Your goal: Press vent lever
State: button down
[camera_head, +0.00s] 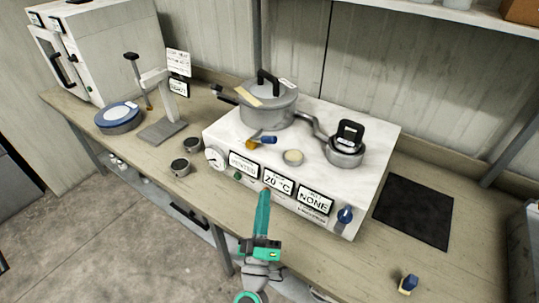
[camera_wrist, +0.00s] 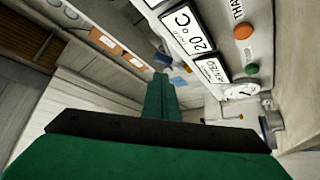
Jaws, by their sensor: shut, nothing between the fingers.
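A white machine (camera_head: 305,130) with a front panel stands on the bench. A small brass fitting with a blue handle (camera_head: 267,140) is on its top, in front of the grey lidded pot (camera_head: 268,108); it looks like the vent lever, though I cannot be sure. A blue knob (camera_head: 345,215) is at the panel's right end. My gripper (camera_head: 264,195) is in front of the panel, below and apart from the brass fitting. Its green fingers are shut together and empty, also seen in the wrist view (camera_wrist: 160,85).
A small pot (camera_head: 345,155) with a black-handled piece is at the machine's right. A press stand (camera_head: 160,110), a blue-rimmed disc (camera_head: 119,117) and two dark round pieces (camera_head: 180,167) are left. A black mat (camera_head: 414,210) and a small blue-and-brass piece (camera_head: 408,284) are right.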

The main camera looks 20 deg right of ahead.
send_near(263, 139)
jog(key=w+d, duration=0.1)
jog(key=w+d+r, duration=0.1)
jog(key=d, duration=0.1)
jog(key=d+r, duration=0.1)
jog(key=shift+w+d+r, duration=0.1)
jog(key=shift+w+d, duration=0.1)
jog(key=shift+w, duration=0.2)
jog(key=shift+w+a, duration=0.1)
jog(key=shift+a, duration=0.05)
dwell(0.4)
